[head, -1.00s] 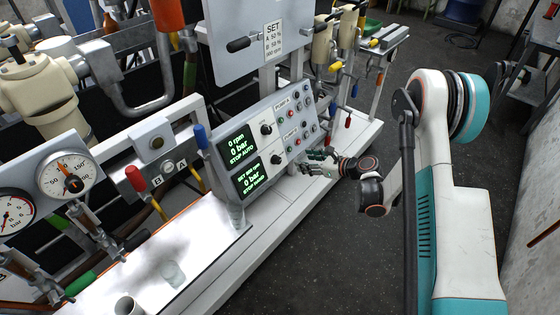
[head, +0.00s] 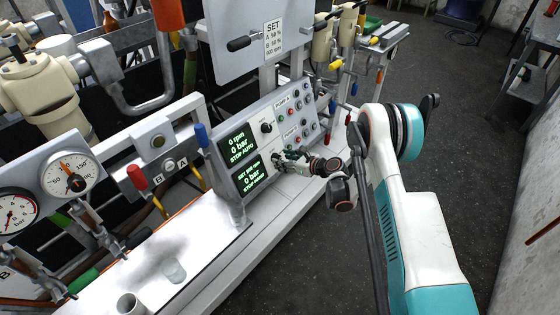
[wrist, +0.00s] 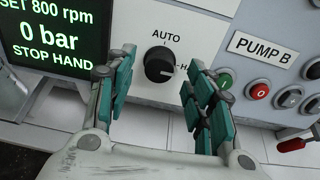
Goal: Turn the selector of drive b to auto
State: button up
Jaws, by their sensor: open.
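The black selector knob of drive B (wrist: 159,65) shows in the wrist view on the grey panel, below the word AUTO and left of HAND. Its white mark points right, toward HAND. The lower display (head: 251,177) reads 0 bar and STOP HAND; it also shows in the wrist view (wrist: 50,35). My gripper (wrist: 160,90) is open, its teal-padded fingers apart on either side just below the knob, not visibly touching it.
The upper selector knob (head: 266,127) sits beside the upper display (head: 237,143), which reads STOP AUTO. Buttons (wrist: 259,89) lie right of my gripper under the PUMP B label (wrist: 262,47). A red-handled lever (wrist: 291,145) is at the lower right. A white ledge runs below the panel.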

jog(key=shift+x, duration=1.3)
jog(key=shift+r, duration=0.1)
jog(key=shift+c, duration=0.6)
jog(key=c, duration=0.9)
jog(key=shift+c, duration=0.2)
